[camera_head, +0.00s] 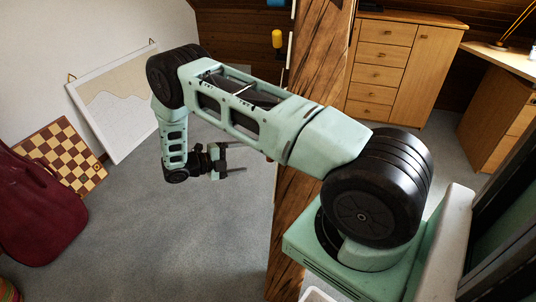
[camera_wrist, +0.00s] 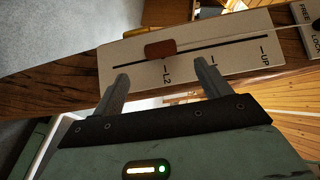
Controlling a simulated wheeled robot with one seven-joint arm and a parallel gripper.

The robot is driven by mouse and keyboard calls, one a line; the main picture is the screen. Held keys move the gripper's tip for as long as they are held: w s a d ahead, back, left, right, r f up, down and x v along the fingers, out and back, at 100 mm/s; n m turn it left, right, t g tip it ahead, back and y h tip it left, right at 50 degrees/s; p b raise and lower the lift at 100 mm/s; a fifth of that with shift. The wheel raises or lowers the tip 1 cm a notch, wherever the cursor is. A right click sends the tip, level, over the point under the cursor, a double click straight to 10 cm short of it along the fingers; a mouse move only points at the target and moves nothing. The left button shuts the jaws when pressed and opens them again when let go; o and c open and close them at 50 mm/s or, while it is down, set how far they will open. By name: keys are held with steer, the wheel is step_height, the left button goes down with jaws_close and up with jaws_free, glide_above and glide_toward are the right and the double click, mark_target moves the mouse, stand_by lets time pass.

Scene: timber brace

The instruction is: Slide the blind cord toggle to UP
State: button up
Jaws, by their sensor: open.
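The toggle (camera_wrist: 160,48) is a reddish-brown block on a dark straight slot in a pale plate (camera_wrist: 120,58), seen in the wrist view. It stands on the left part of the slot, beside the L2 mark. The UP mark (camera_wrist: 264,54) is at the slot's right end. Another mark between them is partly hidden by a finger. My gripper (camera_wrist: 161,71) is open, its fingers apart and pointing at the plate, with the toggle beyond the gap between them. I see no contact with the toggle. In the head view my gripper (camera_head: 240,155) is left of the timber post (camera_head: 310,70).
A second plate (camera_wrist: 306,14) marked FREE and LOCK is at the wrist view's right edge. In the head view, a yellow piece (camera_head: 277,39) sticks out left of the post. Grey floor (camera_head: 180,230) is clear below my gripper.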

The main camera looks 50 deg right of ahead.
steer(key=x, duration=1.1)
steer(key=shift+d, duration=0.25)
steer(key=c, duration=1.4)
steer(key=d+r+p, duration=0.1)
steer(key=r+p, duration=0.3)
steer(key=r, duration=0.2)
steer(key=w+d+r+p, duration=0.1)
steer(key=d+r+p, duration=0.1)
steer(key=r+p, duration=0.2)
steer(key=w+d+r+p, duration=0.1)
steer(key=r+p, duration=0.3)
steer(key=r, duration=0.4)
steer(key=shift+d+r, duration=0.25)
steer(key=shift+d, duration=0.25)
steer(key=shift+w+d+r+p, duration=0.15)
steer(key=shift+d+r+p, duration=0.15)
steer(key=shift+r, duration=0.3)
steer(key=o, duration=1.4)
steer(key=shift+r, duration=0.1)
